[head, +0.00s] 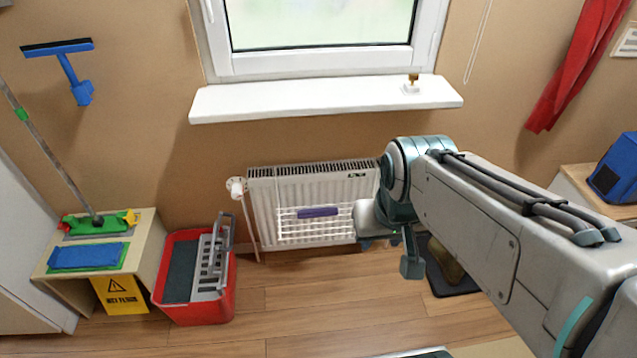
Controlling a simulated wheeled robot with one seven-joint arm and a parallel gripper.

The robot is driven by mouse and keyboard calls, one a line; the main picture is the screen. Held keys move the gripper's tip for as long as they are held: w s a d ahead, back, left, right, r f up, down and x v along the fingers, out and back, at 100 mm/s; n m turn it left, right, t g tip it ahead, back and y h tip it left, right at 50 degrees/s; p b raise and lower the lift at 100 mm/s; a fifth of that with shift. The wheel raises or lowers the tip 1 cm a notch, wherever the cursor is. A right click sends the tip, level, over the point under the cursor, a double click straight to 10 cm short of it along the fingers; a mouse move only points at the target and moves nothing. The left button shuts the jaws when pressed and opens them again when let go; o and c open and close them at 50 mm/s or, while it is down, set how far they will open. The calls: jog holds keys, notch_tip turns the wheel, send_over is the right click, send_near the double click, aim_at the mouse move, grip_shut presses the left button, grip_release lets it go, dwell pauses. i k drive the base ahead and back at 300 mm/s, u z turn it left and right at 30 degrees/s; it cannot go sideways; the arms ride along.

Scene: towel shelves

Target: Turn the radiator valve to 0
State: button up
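The white radiator (262,215) hangs on the wall below the window sill. Its valve (237,187) is a small white knob at the radiator's upper left corner, with a pipe running down to the floor. The numbers on the valve are too small to read. My gripper (388,254) is in front of the radiator's right end, well to the right of the valve and apart from it. My wrist partly hides the gripper, and whether its fingers are open or shut does not show clearly.
A white rack with a purple cloth (318,212) hangs on the radiator front. A red bucket (222,303) with a grey wringer stands on the floor below and left of the valve. The window sill (300,99) juts out above. A dark mat (452,286) lies at right.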

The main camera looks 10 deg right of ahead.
aim_at(237, 190)
jog(key=z, duration=0.05)
jog(key=k, duration=0.45)
jog(key=u, duration=0.9)
jog(key=i, duration=0.6)
jog(key=z, duration=0.25)
